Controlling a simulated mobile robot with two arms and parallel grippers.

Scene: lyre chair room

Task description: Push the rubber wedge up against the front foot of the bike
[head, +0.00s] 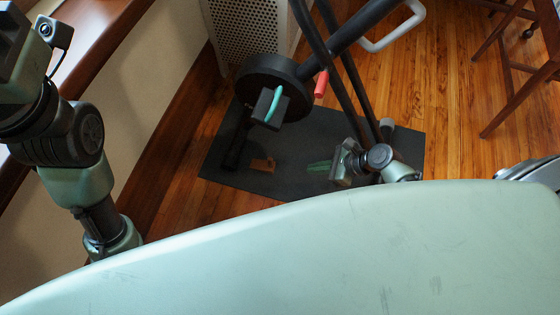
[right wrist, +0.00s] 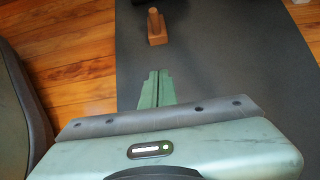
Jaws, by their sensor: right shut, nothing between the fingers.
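The rubber wedge (head: 262,164) is a small orange-brown block lying on the dark mat; it also shows in the right wrist view (right wrist: 157,28). The front foot of the bike (head: 235,148) is a black bar to the left of the wedge, with a small strip of mat seeming to show between them. My right gripper (head: 312,166) is low over the mat to the right of the wedge. Its green fingers (right wrist: 159,76) are shut and empty, pointing at the wedge with a gap between. My left arm hangs at the left; its gripper is hidden.
The mat (head: 218,165) lies on a wooden floor (head: 180,185). The bike's round black housing (head: 272,80) and slanting tubes stand over it. A perforated white panel (head: 245,30) is behind, and a dark wooden chair (head: 515,75) stands at the far right.

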